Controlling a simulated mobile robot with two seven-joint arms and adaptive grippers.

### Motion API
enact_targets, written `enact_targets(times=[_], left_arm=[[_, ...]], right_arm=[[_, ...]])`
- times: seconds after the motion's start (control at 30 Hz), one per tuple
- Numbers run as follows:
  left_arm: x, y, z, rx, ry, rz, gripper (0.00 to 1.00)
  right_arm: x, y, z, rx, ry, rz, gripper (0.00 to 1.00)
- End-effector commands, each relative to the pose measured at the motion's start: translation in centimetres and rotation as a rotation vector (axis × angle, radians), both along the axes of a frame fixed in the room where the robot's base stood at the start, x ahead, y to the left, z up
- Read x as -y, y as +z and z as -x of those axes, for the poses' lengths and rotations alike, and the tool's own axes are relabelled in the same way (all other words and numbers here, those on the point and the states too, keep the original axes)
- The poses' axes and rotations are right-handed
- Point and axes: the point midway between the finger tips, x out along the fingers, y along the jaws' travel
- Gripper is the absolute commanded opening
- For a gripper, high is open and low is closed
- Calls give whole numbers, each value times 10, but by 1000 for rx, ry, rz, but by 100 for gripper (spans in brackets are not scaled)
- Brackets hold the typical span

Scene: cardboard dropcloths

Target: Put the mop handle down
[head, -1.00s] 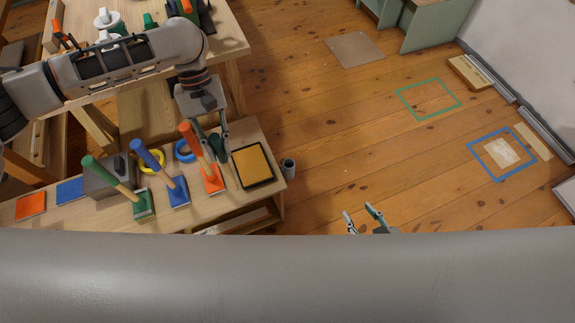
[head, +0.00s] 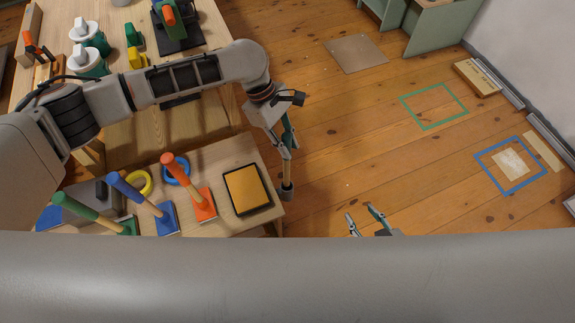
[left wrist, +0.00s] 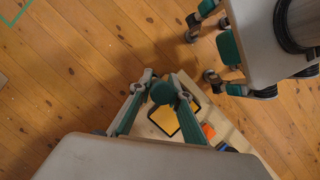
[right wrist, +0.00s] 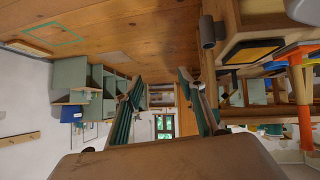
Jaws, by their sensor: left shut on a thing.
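My left gripper (head: 287,150) is shut on the mop handle (head: 288,168), off the right end of the low bench. The handle hangs close to upright, with a pale wooden shaft below the fingers. Its dark green round top end (left wrist: 161,92) shows between the fingertips in the left wrist view. The handle's lower end meets the grey cup-shaped holder (head: 286,190) at the bench end; I cannot tell how deep it is inside. The holder also shows in the right wrist view (right wrist: 208,32). My right gripper (head: 363,222) is open and empty over the floor.
The bench (head: 228,152) carries orange (head: 188,182), blue (head: 140,195) and green (head: 90,210) handled tools, tape rings and a yellow-filled tray (head: 247,189). A worktable (head: 118,20) stands behind.

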Motion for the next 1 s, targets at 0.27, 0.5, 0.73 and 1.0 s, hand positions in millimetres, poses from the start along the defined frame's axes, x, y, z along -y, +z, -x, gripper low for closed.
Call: enact_targets(times=[0.27,0.5,0.73,1.0], left_arm=[[0,-50,1,-3,-2,2,0],[0,-64,1,-2,-2,1,0],[0,-105,3,-8,-1,1,0],[0,-108,0,2,-2,0,0]], right_arm=[[8,-1,-16,33,-2,20,40],[8,-8,-13,25,1,24,40],[9,-29,-2,-7,8,38,40],[9,-20,-9,14,8,39,40]])
